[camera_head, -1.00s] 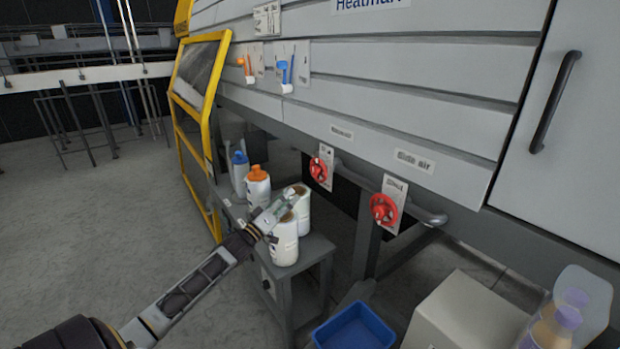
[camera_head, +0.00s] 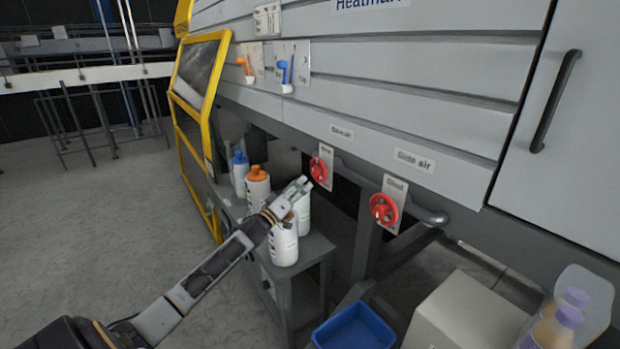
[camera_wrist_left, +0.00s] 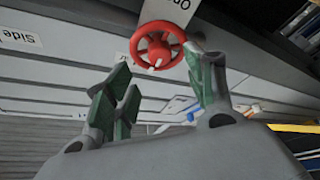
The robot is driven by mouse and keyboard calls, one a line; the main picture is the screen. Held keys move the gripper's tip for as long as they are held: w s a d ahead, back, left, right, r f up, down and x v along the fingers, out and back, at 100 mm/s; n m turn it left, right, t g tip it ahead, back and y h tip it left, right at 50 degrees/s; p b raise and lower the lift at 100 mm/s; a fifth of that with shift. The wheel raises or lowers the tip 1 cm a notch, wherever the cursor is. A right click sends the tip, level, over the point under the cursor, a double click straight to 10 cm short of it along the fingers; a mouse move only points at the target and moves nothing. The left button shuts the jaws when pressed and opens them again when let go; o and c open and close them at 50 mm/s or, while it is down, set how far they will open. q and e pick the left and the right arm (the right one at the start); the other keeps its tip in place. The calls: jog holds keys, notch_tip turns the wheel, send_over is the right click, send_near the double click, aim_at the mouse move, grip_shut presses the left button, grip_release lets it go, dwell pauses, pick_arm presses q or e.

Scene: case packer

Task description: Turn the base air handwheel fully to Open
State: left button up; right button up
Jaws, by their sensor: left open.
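Two red handwheels are on the grey machine front. The left handwheel (camera_head: 318,169) is below a small label too blurred to read surely; the right handwheel (camera_head: 383,208) is below a "Side air" label (camera_head: 414,160). My left gripper (camera_head: 303,184) is open and empty, just left of and below the left handwheel. In the left wrist view, a red spoked handwheel (camera_wrist_left: 158,47) shows just beyond the spread green-padded fingers (camera_wrist_left: 165,85), in front of a partly cut-off white plate. The right finger appears close to its rim; I cannot tell whether they touch. My right gripper is out of view.
A small grey table (camera_head: 312,250) holds several bottles and white containers below my left forearm. A blue bin (camera_head: 354,328) and a grey box (camera_head: 462,315) stand lower right. Open floor lies left.

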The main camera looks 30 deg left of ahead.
aim_at(314, 173)
pick_arm(q)
jog(key=shift+x, duration=3.05)
jog(key=c, duration=1)
